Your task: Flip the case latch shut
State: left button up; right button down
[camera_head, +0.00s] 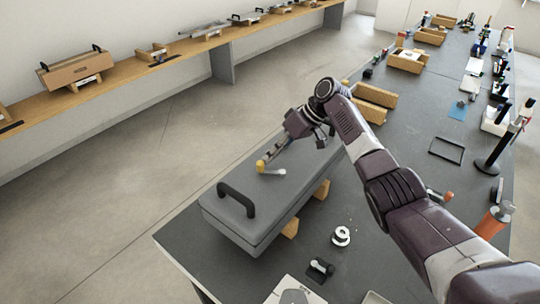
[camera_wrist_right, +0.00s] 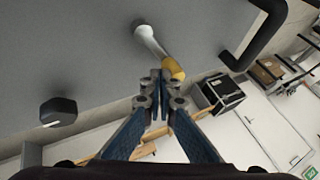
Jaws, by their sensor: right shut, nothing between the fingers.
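The grey case (camera_head: 285,198) lies on the dark bench, with a black handle (camera_head: 238,197) on its near left part. The latch is a short silver lever (camera_head: 274,171) with a yellow tip (camera_head: 260,166) on the case top. In the right wrist view the silver lever (camera_wrist_right: 147,38) and yellow tip (camera_wrist_right: 173,69) show just beyond the fingers. My right gripper (camera_head: 270,155) is shut and empty, its fingertips (camera_wrist_right: 160,80) close beside the yellow tip. I cannot tell whether they touch it. My left gripper is not in view.
Wooden blocks (camera_head: 290,228) show under the case's right side. A white ring-shaped part (camera_head: 341,236) and a small black part (camera_head: 320,268) lie on the bench to its right. Wooden trays (camera_head: 374,98) stand behind my right arm. A wall shelf (camera_head: 120,72) runs along the left.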

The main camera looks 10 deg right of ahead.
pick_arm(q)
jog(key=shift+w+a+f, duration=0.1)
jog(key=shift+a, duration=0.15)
pick_arm(e)
jog(key=shift+s+a+f, duration=0.15)
jog(key=shift+a, duration=0.1)
jog(key=shift+s, duration=0.1)
jog(key=shift+s+a, duration=0.2)
jog(key=shift+s, duration=0.1)
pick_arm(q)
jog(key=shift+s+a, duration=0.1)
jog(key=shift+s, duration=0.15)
pick_arm(e)
jog(key=shift+w+d, duration=0.1)
jog(key=shift+d, duration=0.1)
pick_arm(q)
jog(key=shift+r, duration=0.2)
pick_arm(e)
jog(key=shift+d, duration=0.65)
